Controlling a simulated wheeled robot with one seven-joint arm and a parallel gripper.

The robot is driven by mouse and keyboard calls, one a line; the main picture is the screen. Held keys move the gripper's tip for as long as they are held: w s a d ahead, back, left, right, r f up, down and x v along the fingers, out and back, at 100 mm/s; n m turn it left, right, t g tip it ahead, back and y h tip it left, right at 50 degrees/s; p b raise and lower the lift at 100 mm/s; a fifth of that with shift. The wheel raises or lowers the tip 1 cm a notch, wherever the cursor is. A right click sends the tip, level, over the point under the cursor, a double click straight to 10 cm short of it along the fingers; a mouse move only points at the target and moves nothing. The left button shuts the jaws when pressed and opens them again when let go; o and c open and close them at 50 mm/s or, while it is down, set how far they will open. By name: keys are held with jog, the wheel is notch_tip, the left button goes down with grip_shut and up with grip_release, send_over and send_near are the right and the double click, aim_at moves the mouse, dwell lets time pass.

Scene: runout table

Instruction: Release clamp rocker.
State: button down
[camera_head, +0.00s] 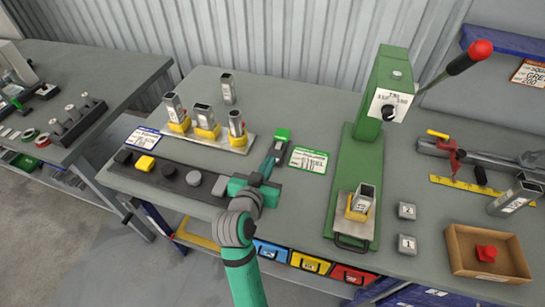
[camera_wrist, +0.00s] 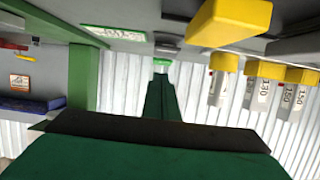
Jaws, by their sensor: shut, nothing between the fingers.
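My gripper (camera_head: 277,147) reaches over the front middle of the table, its green fingers closed together with nothing between them. In the wrist view the closed fingers (camera_wrist: 160,82) run toward a small bright green piece. That green piece (camera_head: 283,134) sits just past the fingertips and may be the clamp rocker; no label on it is readable. It also shows in the wrist view (camera_wrist: 161,62), in line with the fingertips. Whether the fingers touch it, and which way it is tipped, I cannot tell.
A white card (camera_head: 309,159) lies right of the fingers. A plate (camera_head: 228,142) with yellow-based metal tubes stands left. A green press (camera_head: 375,130) with a red-knobbed lever stands right. A dark strip (camera_head: 180,181) with pucks runs along the front. A cardboard box (camera_head: 462,262) sits front right.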

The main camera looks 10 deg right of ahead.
jog(key=shift+s+a+r, duration=0.1)
jog(key=shift+s+a, duration=0.35)
jog(key=shift+s, duration=0.3)
jog(key=shift+s+a+f, duration=0.1)
jog(key=shift+s+a, duration=0.3)
jog(key=shift+s, duration=0.35)
jog(key=shift+s+a+r, duration=0.1)
jog(key=shift+s+a, duration=0.35)
jog(key=shift+s, duration=0.3)
